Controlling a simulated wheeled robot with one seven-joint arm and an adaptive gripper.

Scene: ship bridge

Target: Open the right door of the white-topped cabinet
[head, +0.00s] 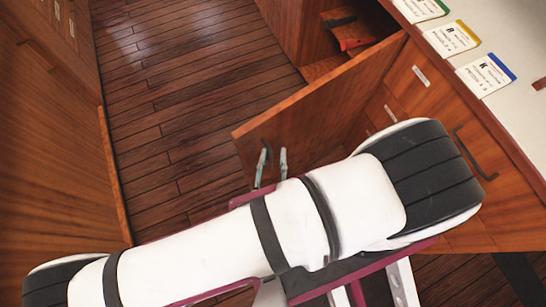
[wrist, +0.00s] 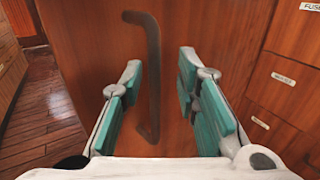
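The white-topped cabinet (head: 520,105) runs along the right side of the head view. One wooden door (head: 325,105) stands swung out from its front, with the dark opening behind it. This door (wrist: 100,45) fills the middle of the wrist view, with a dark bar handle (wrist: 153,75) upright on it. My gripper (head: 270,166) is at the door's handle side. In the wrist view my gripper (wrist: 160,85) has its teal-padded fingers apart, with the handle between them and nearer the left finger. I cannot tell whether either finger touches it.
A red object (head: 356,43) lies inside the opening. Labelled drawers (head: 410,90) and another handle (head: 468,153) are on the front to the right. Cards (head: 487,75) lie on the white top. A wooden unit (head: 50,130) stands at left, with clear plank floor (head: 185,85) between.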

